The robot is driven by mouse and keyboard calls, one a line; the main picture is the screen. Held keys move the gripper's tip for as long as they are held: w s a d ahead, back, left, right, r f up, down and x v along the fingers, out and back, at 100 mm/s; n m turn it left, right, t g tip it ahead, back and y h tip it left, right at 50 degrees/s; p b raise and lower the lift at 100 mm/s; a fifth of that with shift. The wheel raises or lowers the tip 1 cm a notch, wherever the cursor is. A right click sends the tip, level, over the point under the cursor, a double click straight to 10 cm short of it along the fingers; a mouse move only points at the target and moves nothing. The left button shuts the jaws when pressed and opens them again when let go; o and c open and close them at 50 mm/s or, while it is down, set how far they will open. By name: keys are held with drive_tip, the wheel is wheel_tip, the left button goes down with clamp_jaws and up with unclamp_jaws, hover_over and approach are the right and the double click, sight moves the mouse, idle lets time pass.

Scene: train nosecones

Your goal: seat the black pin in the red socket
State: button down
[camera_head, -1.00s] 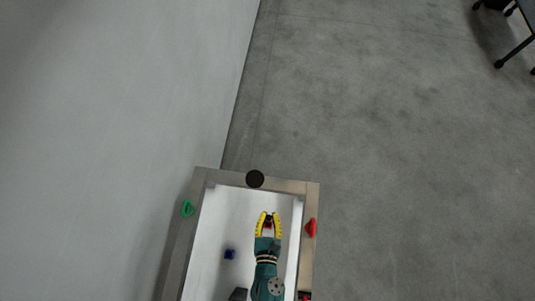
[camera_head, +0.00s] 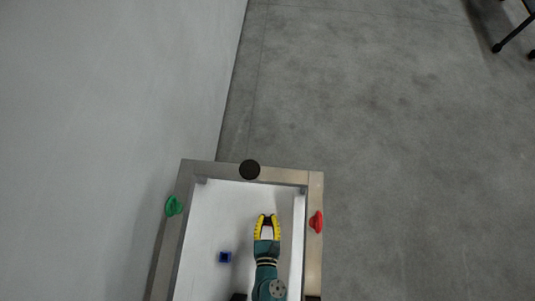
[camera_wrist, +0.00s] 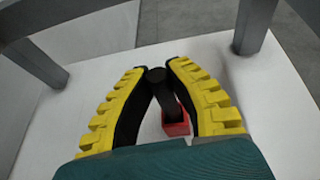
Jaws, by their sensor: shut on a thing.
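My gripper (camera_head: 267,218) reaches down into the white-floored tray, its yellow fingers closed around the black pin (camera_wrist: 162,90). In the wrist view my gripper (camera_wrist: 155,68) holds the pin near its round top, and the pin leans a little. The red socket (camera_wrist: 178,126) stands on the white floor around or just behind the pin's lower end. I cannot tell whether that end is inside the socket or in front of it. In the head view the socket is hidden by my gripper.
A small blue socket (camera_head: 225,257) sits on the white floor to the left. The grey frame (camera_head: 210,170) carries a green knob (camera_head: 174,205) on the left, a black disc (camera_head: 250,169) at the far side and a red knob (camera_head: 317,221) on the right. Floor between gripper and far rail is clear.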

drive_tip(key=shift+f, duration=0.1)
drive_tip(key=c, duration=1.1)
unclamp_jaws()
drive_tip(key=shift+s+r, duration=0.2)
drive_tip(key=shift+s, duration=0.1)
drive_tip(key=b+v, duration=0.3)
drive_tip(key=v, duration=0.8)
drive_tip(key=shift+s+a+r, duration=0.1)
drive_tip(key=shift+s, duration=0.1)
